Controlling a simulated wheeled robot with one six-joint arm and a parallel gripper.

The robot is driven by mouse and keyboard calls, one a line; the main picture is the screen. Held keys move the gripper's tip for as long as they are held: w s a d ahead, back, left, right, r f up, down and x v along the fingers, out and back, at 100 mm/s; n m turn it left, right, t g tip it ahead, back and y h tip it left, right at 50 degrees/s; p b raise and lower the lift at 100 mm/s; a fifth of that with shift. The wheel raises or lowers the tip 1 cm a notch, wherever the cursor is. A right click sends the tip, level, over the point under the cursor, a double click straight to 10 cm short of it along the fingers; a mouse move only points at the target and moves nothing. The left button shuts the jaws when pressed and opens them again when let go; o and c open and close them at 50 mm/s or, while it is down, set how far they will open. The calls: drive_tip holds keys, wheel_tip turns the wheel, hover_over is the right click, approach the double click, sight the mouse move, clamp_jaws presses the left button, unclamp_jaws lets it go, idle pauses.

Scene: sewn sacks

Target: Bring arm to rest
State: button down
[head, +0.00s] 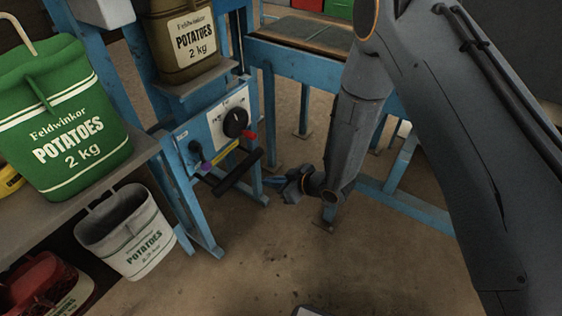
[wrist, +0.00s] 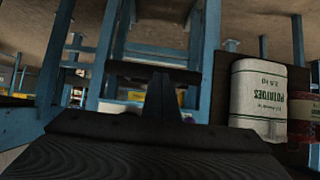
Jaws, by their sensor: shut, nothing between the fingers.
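My arm reaches down from the upper right in the head view, and my gripper (head: 280,184) is at its end, low beside the blue machine (head: 212,125). The gripper is small and dark there. In the wrist view my gripper (wrist: 160,88) shows as a dark narrow shape at the centre, its fingers shut with nothing seen between them. A black bar handle (head: 238,171) sticks out from the machine's front, just left of the gripper. I cannot tell whether they touch.
The machine carries a knob panel (head: 232,122) and an olive potato sack (head: 183,40). A green sack (head: 62,115) stands on a shelf at left, with a white sack (head: 128,232) and a red sack (head: 48,283) below. A blue table (head: 310,68) stands behind. Floor (head: 300,265) in front is clear.

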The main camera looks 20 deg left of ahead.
drive_tip(key=w+d+r+m+t+h+p, duration=0.2)
drive_tip(key=w+d+r+h, duration=0.1)
drive_tip(key=w+d+r, duration=0.35)
drive_tip(key=w+d+r+m+h+p, duration=0.1)
drive_tip(key=d+r+m+h+p, duration=0.15)
drive_tip(key=d+r, duration=0.65)
drive_tip(key=w+d+r+m+h+p, duration=0.1)
drive_tip(key=d+r+m+h, duration=0.25)
drive_tip(key=d, duration=0.95)
drive_tip(key=s+d+r+m+g+h+p, duration=0.15)
drive_tip(key=s+d+r+m, duration=0.25)
drive_tip(key=s+d+r, duration=0.6)
drive_tip(key=s+d+r+m+g+p, duration=0.1)
drive_tip(key=s+d+r+m, duration=0.1)
drive_tip(key=s, duration=0.4)
drive_tip(key=s+d+r+m+g+p, duration=0.1)
drive_tip(key=s+d+r+g, duration=0.1)
drive_tip(key=s+d+r, duration=0.2)
drive_tip(key=s, duration=0.2)
drive_tip(key=shift+s+d+r+m+h+p, duration=0.3)
drive_tip(key=shift+s+m+h, duration=0.05)
drive_tip(key=shift+m, duration=0.05)
drive_tip(key=shift+d, duration=0.1)
